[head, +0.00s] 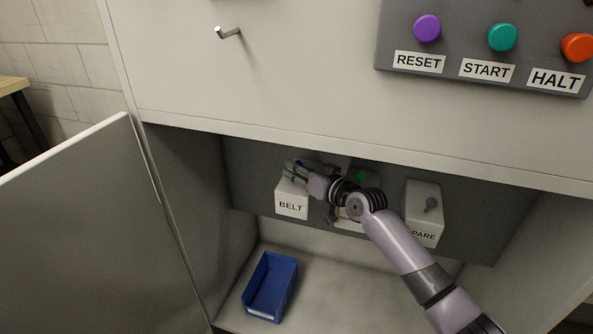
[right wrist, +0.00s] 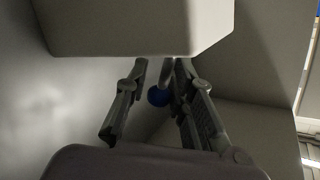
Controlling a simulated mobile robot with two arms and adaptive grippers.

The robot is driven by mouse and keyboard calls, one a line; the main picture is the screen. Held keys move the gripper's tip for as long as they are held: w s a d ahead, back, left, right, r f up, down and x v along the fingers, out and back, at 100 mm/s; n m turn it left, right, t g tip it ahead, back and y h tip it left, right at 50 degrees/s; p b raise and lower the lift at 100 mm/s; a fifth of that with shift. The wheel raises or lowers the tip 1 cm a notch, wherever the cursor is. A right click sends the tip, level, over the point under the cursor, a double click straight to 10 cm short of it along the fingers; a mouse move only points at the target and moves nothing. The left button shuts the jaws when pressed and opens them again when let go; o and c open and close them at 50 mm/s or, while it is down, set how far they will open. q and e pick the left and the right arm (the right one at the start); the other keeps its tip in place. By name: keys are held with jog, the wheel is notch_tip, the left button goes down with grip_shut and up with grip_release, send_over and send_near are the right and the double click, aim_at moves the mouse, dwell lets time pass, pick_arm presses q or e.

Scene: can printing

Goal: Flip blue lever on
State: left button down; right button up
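The blue lever's round knob (right wrist: 158,96) shows in the right wrist view, between the two fingers of my right gripper (right wrist: 155,112). The fingers stand apart, and the knob is nearer the right-hand finger; I cannot tell whether they touch. In the head view my right gripper (head: 294,171) is at the top of the white box labelled BELT (head: 291,199) and mostly hides the lever there. The same pale box (right wrist: 135,25) fills the top of the right wrist view. My left gripper is not in view.
A middle box with a green knob (head: 362,177) is partly behind my right arm. A third box (head: 424,205) with a grey lever stands right. A blue bin (head: 271,287) sits on the cabinet floor. The open door (head: 75,230) is left; buttons (head: 427,28) are above.

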jog(key=shift+o, duration=1.3)
jog(key=shift+s, duration=0.1)
jog(key=v, duration=1.2)
jog(key=shift+f, duration=0.15)
